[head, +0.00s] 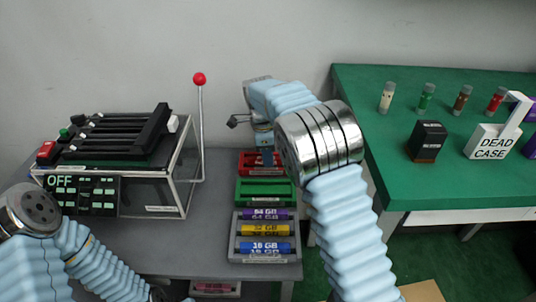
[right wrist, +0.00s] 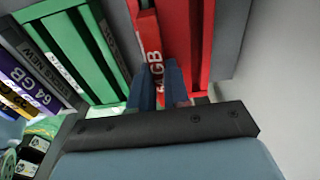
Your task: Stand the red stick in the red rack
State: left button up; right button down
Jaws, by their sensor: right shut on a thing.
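The red rack (head: 250,171) stands at the back of the grey table, behind the green rack (head: 265,190). My right gripper (head: 266,157) points down over the red rack. In the right wrist view its blue fingers (right wrist: 160,88) are shut on the red stick (right wrist: 151,42), marked 64 GB. The stick lies along the left side of the red rack (right wrist: 198,45) in that view. I cannot tell how deep its lower end sits in a slot. My left arm shows at the lower left, but its fingers are out of view.
A grey rack (head: 264,257) holds purple, yellow and blue sticks. A lever with a red knob (head: 199,79) stands beside a clear-sided case (head: 165,185) with an OFF panel (head: 82,195). A green table (head: 440,105) with vials and boxes is at right.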

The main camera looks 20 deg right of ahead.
jog(key=shift+f, duration=0.25)
jog(key=c, duration=1)
grip_release()
jog(key=r, duration=0.4)
jog(key=a+r+p, duration=0.1)
jog(key=r, duration=0.8)
jog(key=shift+w+a+r+p, duration=0.2)
jog(key=shift+r+p, duration=0.1)
jog(key=shift+r, duration=0.1)
